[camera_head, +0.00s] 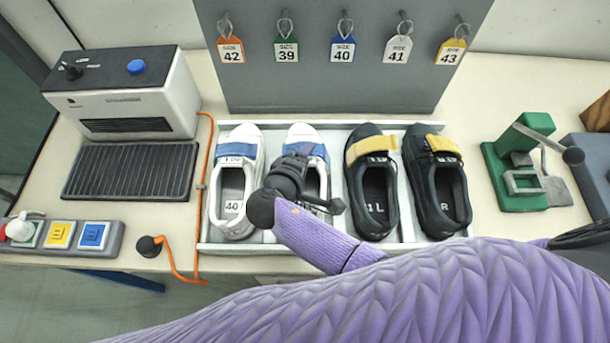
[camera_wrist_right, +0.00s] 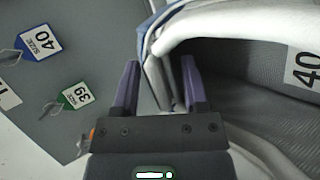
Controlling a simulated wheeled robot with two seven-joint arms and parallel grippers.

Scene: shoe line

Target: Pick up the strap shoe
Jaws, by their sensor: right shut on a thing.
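A white strap shoe (camera_head: 302,134) with a blue strap lies second from the left in the white tray (camera_head: 230,247). My right gripper (camera_head: 303,160) reaches over it from above and covers part of its strap and opening. In the right wrist view, the fingers of this gripper (camera_wrist_right: 160,88) sit on either side of the upper edge of a white shoe (camera_wrist_right: 222,22), shut on it. A label reading 40 shows inside that shoe. The shoe seems to be still down in the tray. My left gripper is not in view.
A matching white shoe (camera_head: 229,190) lies to its left; two dark shoes with yellow straps (camera_head: 374,185) (camera_head: 436,180) lie to its right. A grey board (camera_head: 340,85) with hanging size tags stands behind. A machine (camera_head: 130,100) is left, a green fixture (camera_head: 515,170) right.

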